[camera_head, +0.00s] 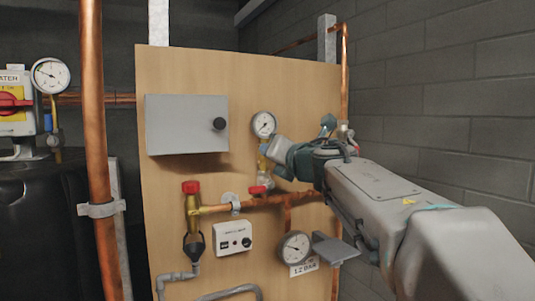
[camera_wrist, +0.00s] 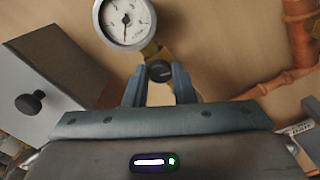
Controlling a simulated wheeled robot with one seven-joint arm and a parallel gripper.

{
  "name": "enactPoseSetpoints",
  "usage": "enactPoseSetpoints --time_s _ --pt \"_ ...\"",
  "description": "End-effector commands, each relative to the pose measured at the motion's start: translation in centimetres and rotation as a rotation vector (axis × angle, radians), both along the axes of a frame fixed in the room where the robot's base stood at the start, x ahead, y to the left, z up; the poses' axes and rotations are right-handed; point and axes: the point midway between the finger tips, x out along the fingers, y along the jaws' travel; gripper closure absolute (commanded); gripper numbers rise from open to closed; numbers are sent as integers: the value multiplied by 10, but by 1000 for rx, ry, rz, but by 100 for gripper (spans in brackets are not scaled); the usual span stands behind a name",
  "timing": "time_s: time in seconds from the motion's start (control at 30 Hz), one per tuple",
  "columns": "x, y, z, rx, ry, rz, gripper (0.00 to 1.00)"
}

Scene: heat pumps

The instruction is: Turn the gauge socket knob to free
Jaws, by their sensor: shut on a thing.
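The round white gauge (camera_head: 264,124) is on the wooden board, and it shows large at the top of the wrist view (camera_wrist: 125,22). Its brass socket (camera_head: 263,163) is below it. A small dark round knob (camera_wrist: 159,71) sits on that socket, between the two fingers of my gripper (camera_wrist: 159,82). My gripper (camera_head: 271,154) is at the socket in the head view and is shut on the knob. The knob is hidden there, and I cannot read its setting in either view.
A red-handled valve (camera_head: 260,189) is close below my gripper. A grey box (camera_head: 187,124) with a black knob stands out from the board to the left. A copper pipe (camera_head: 275,200) and a lower gauge (camera_head: 295,248) are beneath. A block wall (camera_head: 445,105) is at the right.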

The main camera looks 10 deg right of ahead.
Motion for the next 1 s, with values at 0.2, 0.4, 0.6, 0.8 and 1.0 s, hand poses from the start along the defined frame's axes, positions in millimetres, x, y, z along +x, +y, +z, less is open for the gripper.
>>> enactPoseSetpoints --time_s 0.2,0.4,0.6,0.8,1.0 --pt "0 0 -1 0 2 1 55" --pt "0 0 -1 1 1 1 55" --pt "-16 -4 0 1 -2 0 55" --pt "-54 -15 -1 0 -4 -2 55" --pt "-95 -27 -1 0 -3 -3 55"
